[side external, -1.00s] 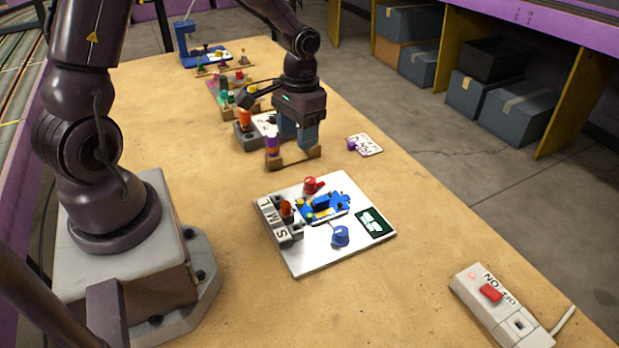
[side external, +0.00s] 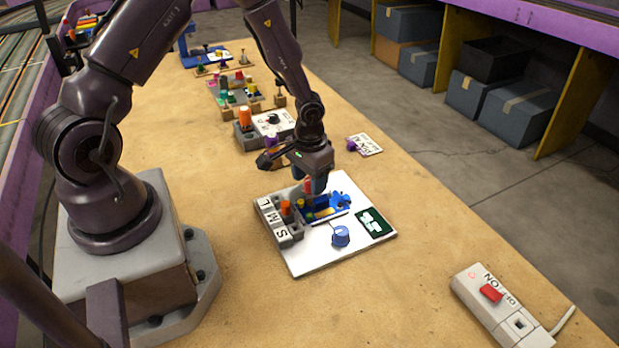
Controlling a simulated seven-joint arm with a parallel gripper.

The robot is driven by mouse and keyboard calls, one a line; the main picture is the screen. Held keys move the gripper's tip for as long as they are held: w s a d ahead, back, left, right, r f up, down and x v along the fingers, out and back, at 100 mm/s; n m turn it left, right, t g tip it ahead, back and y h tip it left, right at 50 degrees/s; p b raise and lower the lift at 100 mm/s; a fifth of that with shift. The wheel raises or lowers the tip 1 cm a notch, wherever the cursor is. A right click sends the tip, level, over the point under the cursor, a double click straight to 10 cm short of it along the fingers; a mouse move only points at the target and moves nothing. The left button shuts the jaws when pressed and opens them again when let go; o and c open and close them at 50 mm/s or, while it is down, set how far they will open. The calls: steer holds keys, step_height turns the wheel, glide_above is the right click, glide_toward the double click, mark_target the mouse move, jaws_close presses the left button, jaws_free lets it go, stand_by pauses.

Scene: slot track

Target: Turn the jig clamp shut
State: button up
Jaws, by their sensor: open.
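The jig is a white board (side external: 310,258) lying on the table, with a blue fixture (side external: 341,201) on it. A red handle (side external: 308,187), likely the clamp, shows at the fixture's back edge, largely hidden by my gripper. My gripper (side external: 311,187) points down right over the red handle, its fingers open around or just beside it; I cannot tell whether they touch it. A blue knob (side external: 340,235) with a pale pointer line stands at the board's front. A dark green panel (side external: 373,222) is at its right.
A block with slots marked S, M and L (side external: 274,222) holds an orange peg on the board's left. A switch box (side external: 497,305) stands front right. A card (side external: 367,145) and a grey box with an orange knob (side external: 245,118) lie behind.

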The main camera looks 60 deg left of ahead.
steer(key=shift+f, duration=0.15)
steer(key=shift+c, duration=0.4)
steer(key=c, duration=0.8)
steer(key=shift+c, duration=0.2)
